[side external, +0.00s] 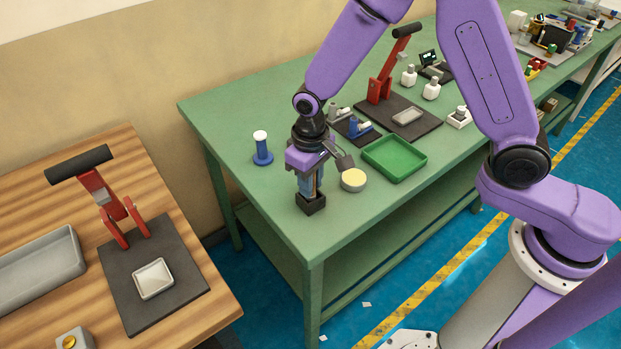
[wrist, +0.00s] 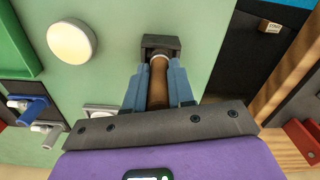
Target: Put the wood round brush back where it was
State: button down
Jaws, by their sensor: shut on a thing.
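The wood round brush (wrist: 157,88) shows in the wrist view as a brown cylindrical handle between the two blue fingers. My gripper (side external: 309,186) is shut on it, pointing down near the front left corner of the green table. The fingers also show in the wrist view (wrist: 157,80). A black square holder (side external: 311,204) stands on the table right below the fingers; it also shows in the wrist view (wrist: 161,43). The brush's lower end meets the holder's opening, with a pale band near it. How deep the brush sits is hidden.
A cream-topped round container (side external: 353,180) and a green tray (side external: 394,158) lie to the right of my gripper. A blue stand with a white top (side external: 262,148) is to the left. A red lever press (side external: 389,75) stands behind. The table edge is close in front.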

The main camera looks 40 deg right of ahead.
jog(key=c, duration=1)
grip_release()
jog(key=shift+o, duration=0.2)
notch_tip(320, 180, up, 12)
jog(key=shift+r, duration=0.2)
jog(key=shift+s, duration=0.1)
jog(key=s+d+n, duration=0.3)
jog(key=s+d, duration=0.2)
jog(key=s, duration=0.3)
jog(key=s+d+r+n, duration=0.1)
jog(key=s+d+n, duration=0.2)
jog(key=s+d, duration=0.2)
jog(key=s+d+r+n, duration=0.1)
jog(key=s+d+n, duration=0.2)
jog(key=s, duration=0.8)
jog(key=d, duration=0.2)
jog(key=shift+s+d+n, duration=0.25)
jog(key=shift+d+n, duration=0.05)
jog(key=shift+d, duration=0.05)
